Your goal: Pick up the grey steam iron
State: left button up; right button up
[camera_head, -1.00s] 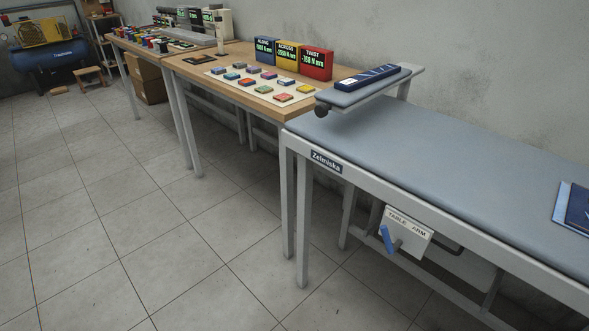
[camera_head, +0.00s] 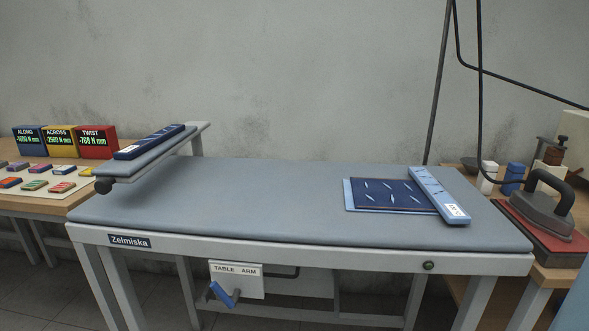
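The grey steam iron (camera_head: 541,214) stands at the right side of the head view, on a reddish rest pad (camera_head: 560,243) on a wooden side table. Its black handle arches over the grey body, and a dark hose or cable runs from it up to the left. Neither of my grippers shows in the head view, and nothing is seen touching the iron.
The padded ironing table (camera_head: 270,205) fills the middle, with a patterned dark blue cloth (camera_head: 385,194) and a light blue bar (camera_head: 438,195) on it. A small sleeve board (camera_head: 150,158) rises at its left end. Blue and white containers (camera_head: 513,178) stand behind the iron. A dark pole (camera_head: 437,95) rises behind the table.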

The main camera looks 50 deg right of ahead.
aim_at(537, 209)
jog(key=z, duration=3.1)
jog(key=j+u, duration=0.1)
jog(key=u, duration=0.3)
jog(key=j+u, duration=0.15)
jog(key=u, duration=0.3)
jog(key=j+u, duration=0.2)
jog(key=u, duration=0.2)
jog(key=j+u, duration=0.15)
jog(key=u, duration=0.3)
jog(key=j+u, duration=0.15)
jog(key=u, duration=0.25)
